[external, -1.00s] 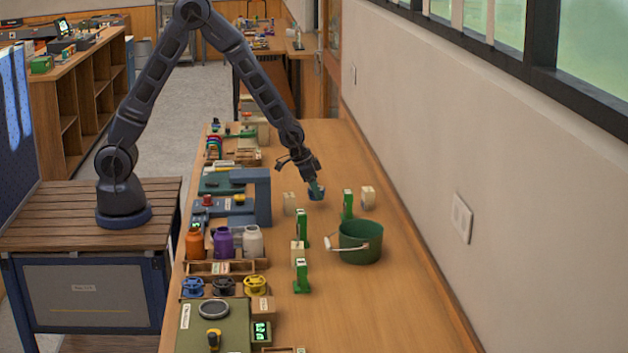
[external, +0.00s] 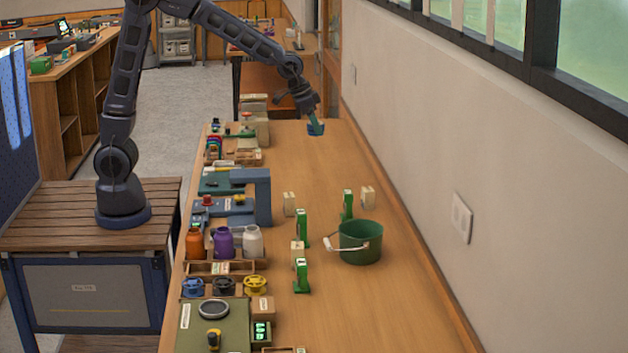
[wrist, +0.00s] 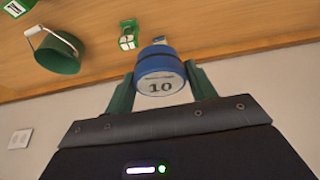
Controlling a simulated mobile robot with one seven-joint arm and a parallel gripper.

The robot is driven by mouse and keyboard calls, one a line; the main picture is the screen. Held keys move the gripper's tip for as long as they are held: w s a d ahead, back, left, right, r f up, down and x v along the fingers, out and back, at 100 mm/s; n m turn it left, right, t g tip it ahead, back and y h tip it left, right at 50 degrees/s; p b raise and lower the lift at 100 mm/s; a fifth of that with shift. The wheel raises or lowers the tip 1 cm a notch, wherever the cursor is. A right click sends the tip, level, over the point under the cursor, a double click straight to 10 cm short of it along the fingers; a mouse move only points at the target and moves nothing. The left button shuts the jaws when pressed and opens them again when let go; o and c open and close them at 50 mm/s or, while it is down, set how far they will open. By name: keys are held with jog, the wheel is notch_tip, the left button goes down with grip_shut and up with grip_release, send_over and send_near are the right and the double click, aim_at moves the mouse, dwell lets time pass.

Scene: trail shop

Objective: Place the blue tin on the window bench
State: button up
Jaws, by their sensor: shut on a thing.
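In the external view the tin (external: 316,129) hangs from my gripper (external: 314,118) near the far end of the long wooden bench (external: 400,290). It looks raised above the bench top, though the exact gap cannot be told. I cannot tell which surface is the window bench; the long bench runs along the wall below the windows.
A green bucket (external: 360,245) stands mid-bench, with green clamp-like items (external: 302,230) and cream blocks (external: 289,204) near it. The bench's left side is crowded with bottles (external: 223,243), reels and trays. The bench is clear along its front right and its far part.

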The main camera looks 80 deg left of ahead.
jog(key=shift+d+f, duration=0.15)
jog(key=shift+d, duration=0.45)
jog(key=shift+s+d, duration=0.2)
jog(key=shift+d, duration=0.1)
jog(key=s+d, duration=0.5)
jog(key=d, duration=0.6)
jog(key=n, duration=0.2)
send_over(278, 244)
jog(key=s, duration=0.1)
jog(key=shift+y, duration=0.4)
jog(key=f, duration=2.5)
jog(key=shift+s+d, duration=0.2)
jog(key=shift+f, duration=0.15)
jog(key=o, duration=1)
